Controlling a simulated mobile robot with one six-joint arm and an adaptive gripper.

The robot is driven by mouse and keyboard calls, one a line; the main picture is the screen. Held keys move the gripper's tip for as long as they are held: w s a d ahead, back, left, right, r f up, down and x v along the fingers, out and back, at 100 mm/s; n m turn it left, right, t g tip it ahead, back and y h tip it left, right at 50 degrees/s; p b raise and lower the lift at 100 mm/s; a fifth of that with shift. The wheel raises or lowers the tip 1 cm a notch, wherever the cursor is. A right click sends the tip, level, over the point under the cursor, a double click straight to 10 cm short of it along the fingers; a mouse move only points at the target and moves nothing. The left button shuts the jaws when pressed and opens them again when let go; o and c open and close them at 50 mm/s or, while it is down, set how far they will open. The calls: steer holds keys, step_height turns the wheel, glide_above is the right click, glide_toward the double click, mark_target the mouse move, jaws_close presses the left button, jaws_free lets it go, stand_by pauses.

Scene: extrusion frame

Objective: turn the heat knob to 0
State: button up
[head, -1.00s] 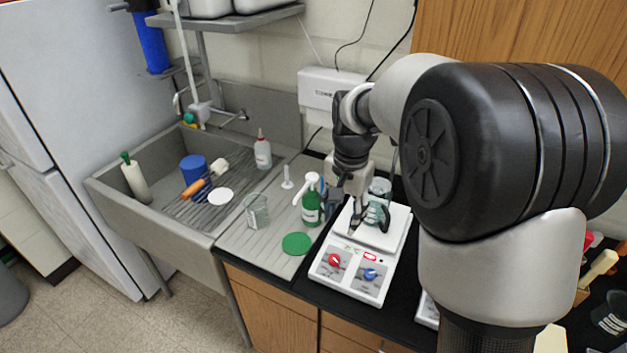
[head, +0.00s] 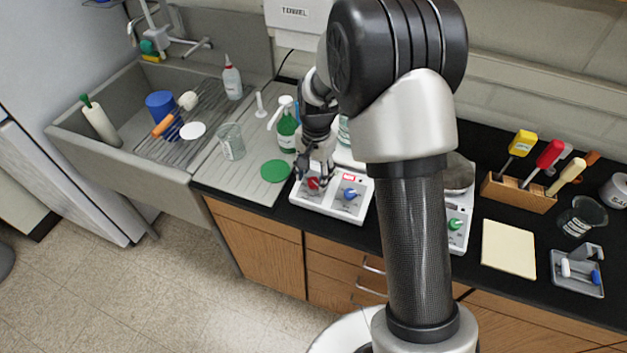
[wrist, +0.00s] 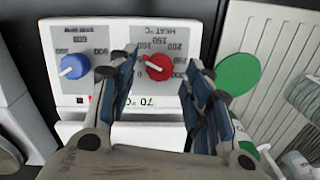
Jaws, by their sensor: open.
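The hot plate (head: 331,213) stands on the black counter, with a red heat knob (head: 313,183) on the left of its front panel and a blue knob (head: 350,193) on the right. In the wrist view, upside down, the red heat knob (wrist: 158,67) shows between and just beyond the fingertips, with the blue knob (wrist: 74,66) to its left. The display (wrist: 146,102) reads about 70 °C. My gripper (head: 316,180) is open over the red knob, a finger on each side. Whether the fingers touch the knob, I cannot tell. My arm hides much of the plate top.
A green bottle (head: 287,132) with a white pump stands behind left of the hot plate. A green disc (head: 275,171) and a beaker (head: 231,142) lie on the drainboard. Another device with a green knob (head: 454,224) stands to the right.

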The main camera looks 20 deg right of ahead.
steer(key=shift+f, duration=1.15)
steer(key=shift+c, duration=0.5)
steer(key=c, duration=1)
